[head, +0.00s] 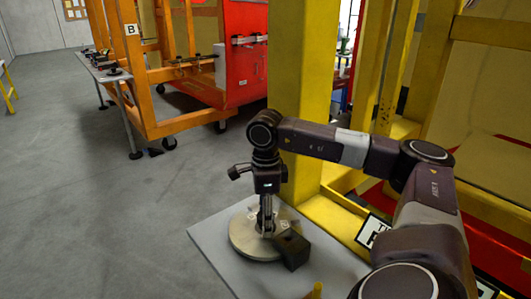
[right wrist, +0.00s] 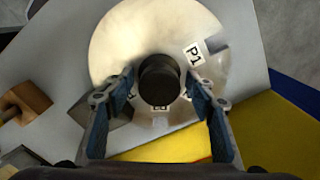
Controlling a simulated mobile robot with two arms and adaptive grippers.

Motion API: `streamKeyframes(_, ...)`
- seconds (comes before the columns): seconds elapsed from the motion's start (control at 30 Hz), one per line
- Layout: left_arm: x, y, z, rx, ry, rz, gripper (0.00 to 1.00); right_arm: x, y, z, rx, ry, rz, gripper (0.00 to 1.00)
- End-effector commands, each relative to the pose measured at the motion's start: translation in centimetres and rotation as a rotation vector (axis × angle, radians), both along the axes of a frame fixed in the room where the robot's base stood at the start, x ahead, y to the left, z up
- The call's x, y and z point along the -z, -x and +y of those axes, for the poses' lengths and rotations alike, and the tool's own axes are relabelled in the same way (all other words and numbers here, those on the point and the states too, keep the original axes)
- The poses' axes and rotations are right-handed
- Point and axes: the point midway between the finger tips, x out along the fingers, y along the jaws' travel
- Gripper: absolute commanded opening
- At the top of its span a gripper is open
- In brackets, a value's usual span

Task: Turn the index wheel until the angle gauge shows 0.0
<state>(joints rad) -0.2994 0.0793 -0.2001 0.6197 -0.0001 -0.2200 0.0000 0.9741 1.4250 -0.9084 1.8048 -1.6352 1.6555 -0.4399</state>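The index wheel (head: 246,240) is a pale round disk lying on a grey plate, below my right gripper (head: 267,226). In the right wrist view the wheel (right wrist: 125,45) carries a "P1" label, more partly hidden labels, a notch at its right edge and a dark round knob (right wrist: 160,80) at its centre. My right gripper (right wrist: 160,98) points down with one finger on each side of the knob. The fingers are apart, with a narrow gap showing beside the knob. A dark block (head: 292,250) sits at the wheel's near right edge. I cannot make out a gauge reading. My left gripper is not in view.
The grey plate (head: 215,248) stands beside a thick yellow post (head: 300,80) and yellow frame. A wooden-coloured block (right wrist: 25,100) lies left of the wheel. An orange frame (head: 130,85) and red panel (head: 240,50) stand further back.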

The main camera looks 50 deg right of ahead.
Motion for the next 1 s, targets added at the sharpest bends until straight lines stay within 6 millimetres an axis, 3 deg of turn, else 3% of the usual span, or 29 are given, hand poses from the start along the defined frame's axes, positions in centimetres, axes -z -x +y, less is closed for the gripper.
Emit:
streamKeyframes(0.37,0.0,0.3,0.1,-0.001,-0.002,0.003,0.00,-0.7,0.0,0.0,0.000,0.000,0.001,0.51)
streamKeyframes(0.47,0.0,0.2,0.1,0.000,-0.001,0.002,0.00,-2.1,0.0,0.0,0.000,-0.001,-0.001,0.51)
streamKeyframes(0.8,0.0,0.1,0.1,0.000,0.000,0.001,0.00,-10.1,-0.1,0.1,-0.001,-0.002,-0.004,0.51)
streamKeyframes(1.0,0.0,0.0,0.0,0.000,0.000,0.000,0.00,-11.3,0.0,0.0,0.000,0.001,-0.001,0.51)
